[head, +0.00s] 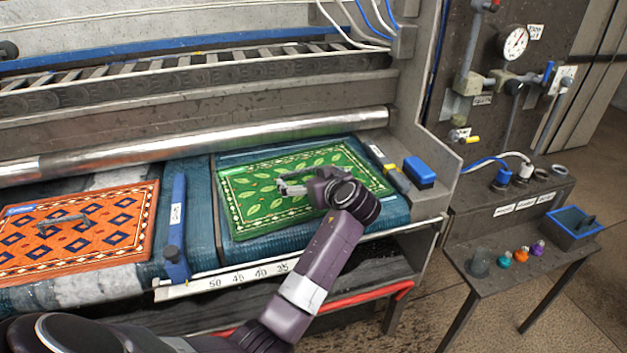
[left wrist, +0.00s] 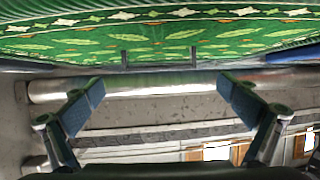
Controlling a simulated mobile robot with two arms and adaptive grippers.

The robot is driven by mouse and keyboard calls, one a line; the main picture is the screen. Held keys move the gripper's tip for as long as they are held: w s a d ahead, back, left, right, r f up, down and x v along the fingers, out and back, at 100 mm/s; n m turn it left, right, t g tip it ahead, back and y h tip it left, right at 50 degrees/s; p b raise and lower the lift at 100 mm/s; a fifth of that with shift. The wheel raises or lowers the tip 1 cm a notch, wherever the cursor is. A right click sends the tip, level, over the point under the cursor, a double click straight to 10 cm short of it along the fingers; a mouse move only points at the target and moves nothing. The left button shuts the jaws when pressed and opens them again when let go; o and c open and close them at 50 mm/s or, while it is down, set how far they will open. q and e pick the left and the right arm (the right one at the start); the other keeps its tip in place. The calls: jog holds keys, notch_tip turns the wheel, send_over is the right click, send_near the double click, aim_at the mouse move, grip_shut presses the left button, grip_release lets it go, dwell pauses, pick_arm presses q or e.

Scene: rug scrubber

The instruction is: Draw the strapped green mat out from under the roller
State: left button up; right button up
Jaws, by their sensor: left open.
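The green mat (head: 250,215), with leaf pattern and patterned border, lies flat on the teal bed in front of the metal roller (head: 200,146). Its far edge is near the roller; I cannot tell whether any of it is under. My left gripper (head: 284,186) is over the middle of the mat, open and empty. In the left wrist view its two fingers (left wrist: 157,88) are spread wide, with the green mat (left wrist: 90,40) at the top and the roller (left wrist: 150,83) behind. A dark strap or handle (left wrist: 160,64) stands on the mat between and beyond the fingertips. My right gripper is not in view.
An orange mat (head: 110,237) with a grey handle (head: 62,222) lies to the left, past a blue divider (head: 176,215). A numbered scale (head: 240,274) runs along the front edge. A blue block (head: 419,172) sits right of the mat. A side table (head: 500,285) holds small coloured items.

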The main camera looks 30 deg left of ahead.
pick_arm(q)
jog(key=v, duration=0.5)
jog(key=shift+s, duration=0.1)
dwell(0.4)
